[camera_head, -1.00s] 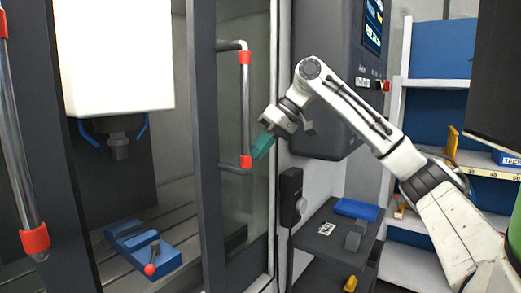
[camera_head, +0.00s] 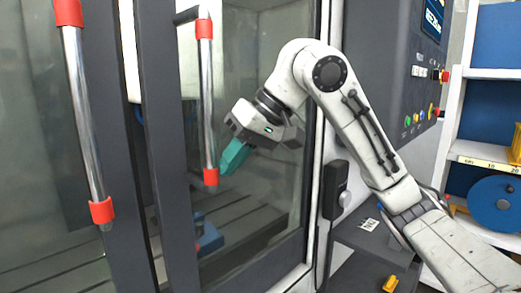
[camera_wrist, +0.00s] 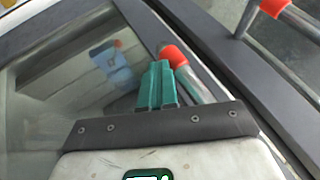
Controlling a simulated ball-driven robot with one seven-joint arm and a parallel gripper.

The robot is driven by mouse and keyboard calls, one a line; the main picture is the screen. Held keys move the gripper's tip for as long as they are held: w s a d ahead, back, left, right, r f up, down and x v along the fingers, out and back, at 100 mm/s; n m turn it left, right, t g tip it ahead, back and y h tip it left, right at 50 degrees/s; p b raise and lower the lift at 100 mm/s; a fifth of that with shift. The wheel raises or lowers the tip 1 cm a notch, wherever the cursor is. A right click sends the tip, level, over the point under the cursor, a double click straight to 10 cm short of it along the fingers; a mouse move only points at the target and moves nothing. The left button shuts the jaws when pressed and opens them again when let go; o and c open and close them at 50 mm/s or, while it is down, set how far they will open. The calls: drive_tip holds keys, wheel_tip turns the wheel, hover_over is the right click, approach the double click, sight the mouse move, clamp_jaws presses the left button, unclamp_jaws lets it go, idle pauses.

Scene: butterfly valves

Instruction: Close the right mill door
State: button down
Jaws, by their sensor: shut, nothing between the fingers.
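The right mill door (camera_head: 168,150) is a dark frame with a glass pane, standing beside the left door with only a narrow gap between their edges. Its handle (camera_head: 207,95) is a vertical chrome bar with red ends. My gripper (camera_head: 228,164), with teal fingers, is shut and empty just right of the handle's lower red end. In the wrist view the shut fingers (camera_wrist: 157,85) lie beside the red collar (camera_wrist: 174,56) of the handle. I cannot tell whether they touch it.
The left door (camera_head: 118,150) carries a similar chrome handle (camera_head: 85,110). A blue vise (camera_head: 208,238) shows through the glass. On the right are the control panel (camera_head: 390,90), a dark side table (camera_head: 365,245) and shelves (camera_head: 490,150) with a blue reel.

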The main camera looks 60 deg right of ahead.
sight(214, 165)
drive_tip(key=shift+w+a, duration=0.25)
drive_tip(key=shift+a, duration=0.65)
drive_tip(key=shift+w+a, duration=0.2)
drive_tip(key=shift+a, duration=0.65)
